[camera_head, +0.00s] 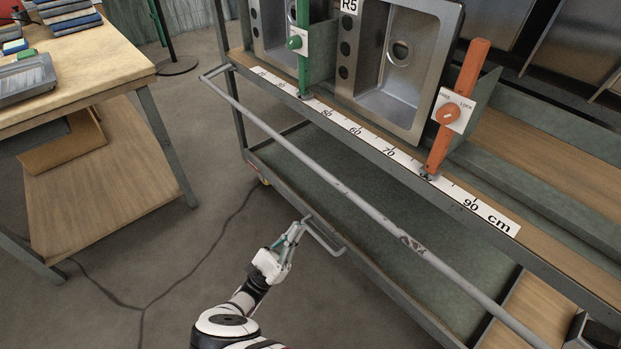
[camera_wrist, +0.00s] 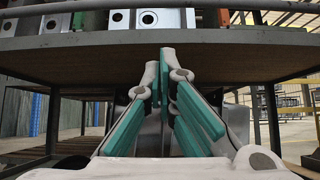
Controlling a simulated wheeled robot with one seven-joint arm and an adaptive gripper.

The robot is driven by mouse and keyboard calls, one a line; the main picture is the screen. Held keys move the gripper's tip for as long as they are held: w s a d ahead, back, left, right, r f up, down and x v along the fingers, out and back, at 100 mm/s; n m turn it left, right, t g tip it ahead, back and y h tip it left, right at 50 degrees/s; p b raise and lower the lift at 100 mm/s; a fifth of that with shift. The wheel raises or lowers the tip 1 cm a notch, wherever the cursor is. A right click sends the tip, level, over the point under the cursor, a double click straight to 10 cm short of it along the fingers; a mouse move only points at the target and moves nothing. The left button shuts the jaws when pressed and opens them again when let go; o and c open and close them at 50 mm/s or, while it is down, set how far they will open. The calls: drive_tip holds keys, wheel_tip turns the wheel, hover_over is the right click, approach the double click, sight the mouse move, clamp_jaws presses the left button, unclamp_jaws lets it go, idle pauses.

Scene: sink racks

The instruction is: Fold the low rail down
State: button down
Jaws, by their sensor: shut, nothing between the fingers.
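A long grey rail (camera_head: 330,182) with worn patches runs along the front of the sink rack (camera_head: 375,158). At its left end a short arm holds it out from the upper shelf edge. A small U-shaped grey bar (camera_head: 326,243) sticks out from the front edge of the lower shelf. My gripper (camera_head: 302,224) is shut and empty, below the long rail in the picture and close beside the small bar; I cannot tell if they touch. In the wrist view my gripper (camera_wrist: 167,58) has its teal-padded fingers together at the tips, under a shelf edge.
A wooden table (camera_head: 75,60) stands at the left.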

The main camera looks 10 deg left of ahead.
drive_tip(key=s+a+r+x, duration=0.1)
drive_tip(key=r+x, duration=0.1)
drive_tip(key=x, duration=1.1)
drive_tip(key=shift+s, duration=0.3)
drive_tip(key=shift+a, duration=0.1)
drive_tip(key=r+p, duration=0.1)
drive_tip(key=g+y+p, duration=0.1)
drive_tip(key=p, duration=0.1)
drive_tip(key=s+r+g+p, duration=0.1)
drive_tip(key=p, duration=0.1)
drive_tip(key=shift+a+r+y, duration=0.3)
drive_tip(key=shift+a+r, duration=0.05)
drive_tip(key=shift+f, duration=0.15)
